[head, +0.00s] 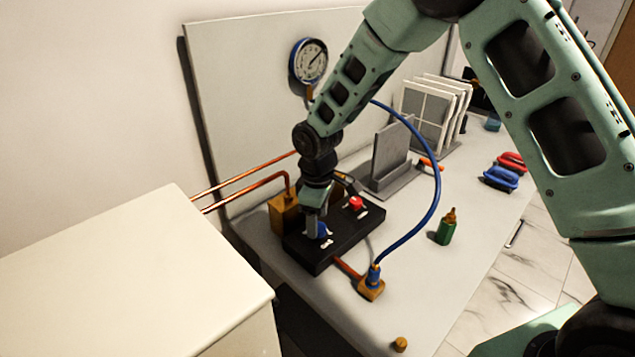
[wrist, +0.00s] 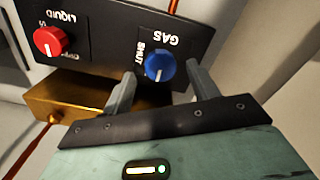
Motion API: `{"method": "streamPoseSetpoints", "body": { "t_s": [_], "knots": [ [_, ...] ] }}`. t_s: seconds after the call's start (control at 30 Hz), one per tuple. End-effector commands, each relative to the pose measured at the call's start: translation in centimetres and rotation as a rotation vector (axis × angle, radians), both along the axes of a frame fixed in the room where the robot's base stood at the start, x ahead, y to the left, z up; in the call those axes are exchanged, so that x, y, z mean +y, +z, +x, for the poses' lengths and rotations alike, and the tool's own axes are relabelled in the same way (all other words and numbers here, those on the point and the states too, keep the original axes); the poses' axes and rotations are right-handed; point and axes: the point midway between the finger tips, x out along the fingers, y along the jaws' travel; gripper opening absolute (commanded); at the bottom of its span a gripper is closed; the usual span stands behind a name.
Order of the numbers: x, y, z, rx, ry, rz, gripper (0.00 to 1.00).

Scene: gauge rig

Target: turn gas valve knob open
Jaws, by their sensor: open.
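The gas valve knob is blue and round with a white pointer line; it shows in the wrist view (wrist: 160,67), below the upside-down label GAS and beside the word SHUT. It sits on a black valve block (head: 322,252). In the head view the knob (head: 324,229) is partly hidden by my gripper. My gripper (wrist: 160,82) is open, with one finger on each side of the blue knob; I cannot tell whether either finger touches it. In the head view my gripper (head: 316,228) points down at the block. A red knob (wrist: 50,41), labelled LIQUID, is on the same block.
A brass block (head: 284,213) with copper pipes adjoins the valve block. A blue hose (head: 437,190) arcs from the gauge (head: 309,61) to a brass fitting (head: 371,287). A green bottle (head: 446,228) stands to the right. A cream cabinet (head: 130,270) is at left.

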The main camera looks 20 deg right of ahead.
Motion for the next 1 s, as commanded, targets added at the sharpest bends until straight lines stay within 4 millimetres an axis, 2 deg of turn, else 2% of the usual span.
{"method": "streamPoseSetpoints", "body": {
  "t_s": [0.4,0.6,0.8,1.0],
  "knots": [
    [0.0,9.7,0.1,-0.006,0.001,0.002,0.59],
    [0.0,13.4,0.1,-0.004,0.001,0.001,0.59],
    [0.0,15.1,0.0,-0.002,0.001,0.001,0.59],
    [0.0,15.3,0.0,-0.001,0.001,0.001,0.59]
  ]
}}
